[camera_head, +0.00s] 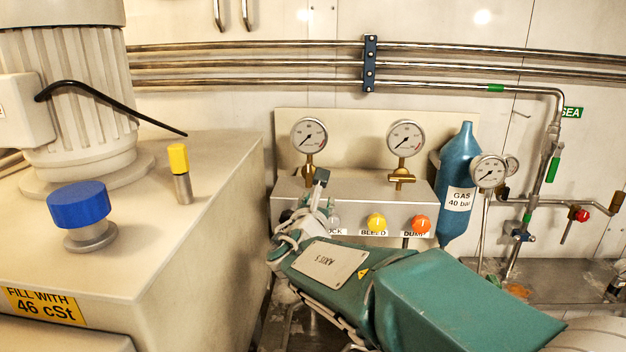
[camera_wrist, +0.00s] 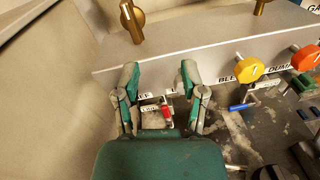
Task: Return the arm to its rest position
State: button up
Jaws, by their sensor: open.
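My green arm reaches in from the lower right in the head view, toward the front of a valve panel. My gripper (camera_head: 308,207) is at the arm's far end, in front of the panel's left part. In the wrist view my gripper (camera_wrist: 159,80) has its two fingers spread apart, with nothing held between them. A small red part (camera_wrist: 166,112) shows beyond the gap, lower than the panel's face. The fingers cover part of the panel's left labels. I cannot tell whether a finger touches the panel.
The panel has a yellow BLEED knob (camera_head: 376,222) and an orange DUMP knob (camera_head: 421,224), with two gauges above. A blue gas bottle (camera_head: 457,190) stands right of it. A large beige tank (camera_head: 190,230) with a blue cap (camera_head: 78,205) closes off the left.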

jog(key=s+d+f+m+g+h, duration=0.2)
jog(key=s+d+m+g, duration=0.2)
jog(key=s+d+m, duration=0.5)
jog(key=s+d+f+m+g+h, duration=0.2)
jog(key=s+d+m+g, duration=0.3)
jog(key=d+m, duration=0.5)
jog(key=s+f+m+g+y, duration=0.1)
jog(key=s+f+m+y, duration=0.2)
jog(key=s+m, duration=0.4)
jog(key=s+a+f+m+g+y, duration=0.1)
jog(key=s+f+m+y, duration=0.2)
jog(key=s, duration=0.8)
notch_tip(320, 180, down, 2)
jog(key=m, duration=0.3)
jog(key=shift+s+a+m+g, duration=0.15)
jog(key=shift+a+m+g, duration=0.15)
jog(key=shift+m+g, duration=0.1)
